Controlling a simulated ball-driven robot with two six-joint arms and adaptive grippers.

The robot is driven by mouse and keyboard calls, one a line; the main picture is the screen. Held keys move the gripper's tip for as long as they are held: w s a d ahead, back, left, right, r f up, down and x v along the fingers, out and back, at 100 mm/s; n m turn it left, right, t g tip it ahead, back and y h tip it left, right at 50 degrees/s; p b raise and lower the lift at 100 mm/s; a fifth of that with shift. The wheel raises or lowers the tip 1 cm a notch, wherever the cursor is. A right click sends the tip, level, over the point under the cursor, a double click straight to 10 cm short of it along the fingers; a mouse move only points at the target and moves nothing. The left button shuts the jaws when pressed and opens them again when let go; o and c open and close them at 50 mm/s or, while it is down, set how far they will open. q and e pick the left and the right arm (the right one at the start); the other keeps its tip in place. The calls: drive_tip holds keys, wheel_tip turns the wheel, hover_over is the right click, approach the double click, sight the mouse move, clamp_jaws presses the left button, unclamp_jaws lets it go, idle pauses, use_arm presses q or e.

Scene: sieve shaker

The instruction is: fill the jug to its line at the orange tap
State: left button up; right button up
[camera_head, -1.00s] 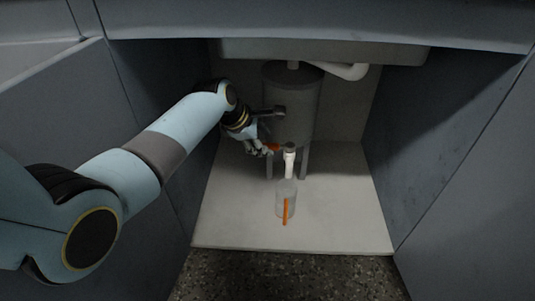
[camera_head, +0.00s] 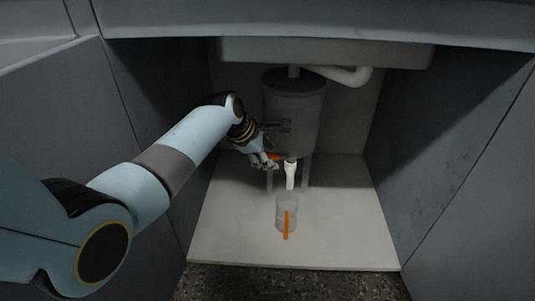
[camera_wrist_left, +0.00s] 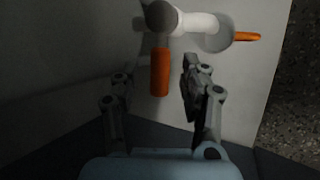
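The orange tap lever (camera_head: 275,157) sits low on the grey tank, beside a white spout (camera_head: 291,175). The clear jug (camera_head: 280,215) with an orange handle (camera_head: 287,226) stands upright on the cabinet floor below the spout. I cannot make out its line or water level. My left gripper (camera_head: 272,163) is at the lever. In the left wrist view, the lever (camera_wrist_left: 159,73) lies between the parted fingers (camera_wrist_left: 157,85), with gaps on both sides. The jug (camera_wrist_left: 215,38) shows beyond the spout (camera_wrist_left: 198,23). My right gripper is not in view.
The grey tank (camera_head: 294,110) stands on legs inside an open cabinet, under a basin (camera_head: 330,53) with a white pipe (camera_head: 349,76). Cabinet walls close in left and right. The pale floor board (camera_head: 345,225) is clear around the jug.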

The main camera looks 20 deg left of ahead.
use_arm(q)
clamp_jaws()
